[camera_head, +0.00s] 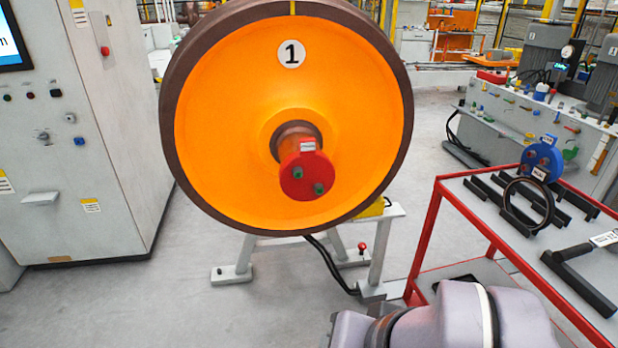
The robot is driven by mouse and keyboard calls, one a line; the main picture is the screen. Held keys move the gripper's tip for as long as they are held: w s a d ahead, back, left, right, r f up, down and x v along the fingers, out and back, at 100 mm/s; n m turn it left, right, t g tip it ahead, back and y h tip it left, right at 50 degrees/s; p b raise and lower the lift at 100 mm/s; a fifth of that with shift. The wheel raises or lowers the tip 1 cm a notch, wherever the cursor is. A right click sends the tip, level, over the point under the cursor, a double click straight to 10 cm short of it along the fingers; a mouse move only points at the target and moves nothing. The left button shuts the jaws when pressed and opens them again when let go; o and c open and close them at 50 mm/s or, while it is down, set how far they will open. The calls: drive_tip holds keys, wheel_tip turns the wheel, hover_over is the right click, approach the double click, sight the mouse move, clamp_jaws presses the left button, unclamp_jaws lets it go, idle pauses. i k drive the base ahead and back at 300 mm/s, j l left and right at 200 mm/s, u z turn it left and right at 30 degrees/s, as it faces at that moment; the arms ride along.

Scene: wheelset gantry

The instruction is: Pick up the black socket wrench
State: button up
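A red-framed cart (440,215) with a grey top stands at the right. At its right edge lies a black bar-shaped tool (573,252) with a white tag, cut off by the picture's edge. It may be the black socket wrench, but I cannot tell for sure. It rests on or against a black rail (585,287). My grey arm shows at the bottom right, in front of the cart. My gripper is out of the picture, so its state and anything in it are hidden.
A large orange wheel (230,130) marked 1, with a red end cap (303,182), stands on a grey stand (378,262). A blue cap (540,155) and a black ring (508,200) stand in black holders on the cart. A grey cabinet (70,130) is at left.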

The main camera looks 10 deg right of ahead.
sight(609, 239)
drive_tip(key=z, duration=2)
